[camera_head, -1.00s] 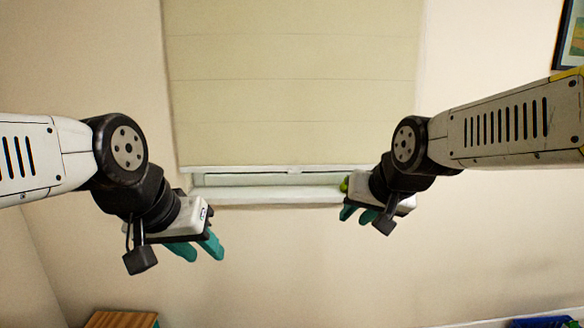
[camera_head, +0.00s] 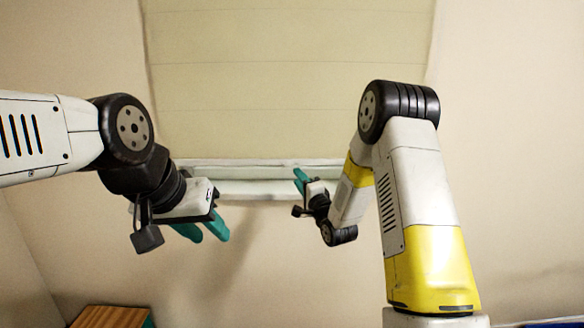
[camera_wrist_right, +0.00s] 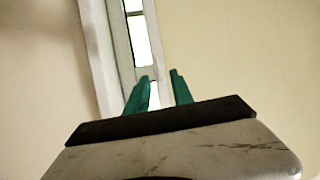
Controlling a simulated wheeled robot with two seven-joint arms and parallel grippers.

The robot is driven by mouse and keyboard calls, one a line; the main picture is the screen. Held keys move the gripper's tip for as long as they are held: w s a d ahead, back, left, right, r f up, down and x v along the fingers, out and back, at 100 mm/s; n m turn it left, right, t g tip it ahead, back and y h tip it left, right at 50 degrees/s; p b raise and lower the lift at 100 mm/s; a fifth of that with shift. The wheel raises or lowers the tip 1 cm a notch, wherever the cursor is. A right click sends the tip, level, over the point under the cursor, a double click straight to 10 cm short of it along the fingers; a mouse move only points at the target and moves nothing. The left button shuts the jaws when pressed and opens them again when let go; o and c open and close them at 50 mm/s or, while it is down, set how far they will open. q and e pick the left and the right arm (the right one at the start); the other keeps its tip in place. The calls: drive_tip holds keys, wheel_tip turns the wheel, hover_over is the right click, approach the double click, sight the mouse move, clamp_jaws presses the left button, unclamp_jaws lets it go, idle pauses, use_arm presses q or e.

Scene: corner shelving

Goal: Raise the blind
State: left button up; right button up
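The cream blind (camera_head: 290,80) hangs over the window in the head view, with its pale bottom bar just above the sill. A narrow strip of window shows below it. My right gripper (camera_head: 300,181) is in front of this strip, close to the bar. In the right wrist view its two teal fingers (camera_wrist_right: 160,76) are apart with nothing clearly between them, and the bright window strip (camera_wrist_right: 139,40) lies behind them. Contact with the blind cannot be told. My left gripper (camera_head: 210,236) is open and empty, below and left of the window.
The white sill (camera_head: 250,189) runs under the window; my right arm hides its right end. A wooden-topped piece (camera_head: 112,317) stands at the bottom left. A blue edge shows at the bottom right. The wall between is bare.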

drive_tip(key=x, duration=0.8)
drive_tip(key=shift+f, duration=0.15)
drive_tip(key=shift+s, duration=0.1)
drive_tip(key=shift+c, duration=0.5)
clamp_jaws()
idle(0.7)
